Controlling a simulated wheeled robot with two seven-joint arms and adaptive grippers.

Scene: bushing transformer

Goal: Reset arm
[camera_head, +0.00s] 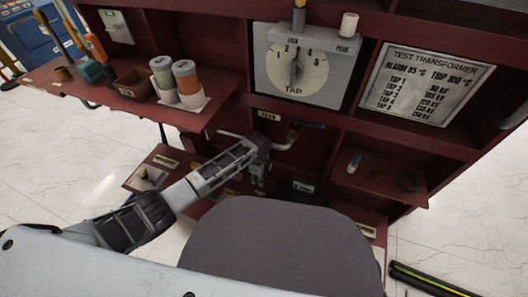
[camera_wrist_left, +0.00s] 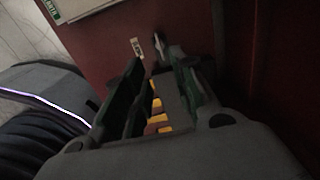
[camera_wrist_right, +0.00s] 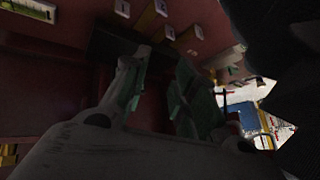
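My left arm comes in from the left in the head view, and my left gripper (camera_head: 259,184) hangs at its end in front of the red cabinet (camera_head: 222,120). In the left wrist view the left fingers (camera_wrist_left: 163,72) stand apart with nothing clearly held between them. My right gripper does not show in the head view. In the right wrist view the right fingers (camera_wrist_right: 155,82) stand apart and look empty, in a dark space close to red panels.
A tap dial (camera_head: 297,66) and a test transformer plate (camera_head: 424,84) are on the cabinet. A shelf at left holds an orange-labelled container (camera_head: 187,80) and a brown box (camera_head: 132,84). A yellow-striped black bar (camera_head: 428,280) lies on the floor at right.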

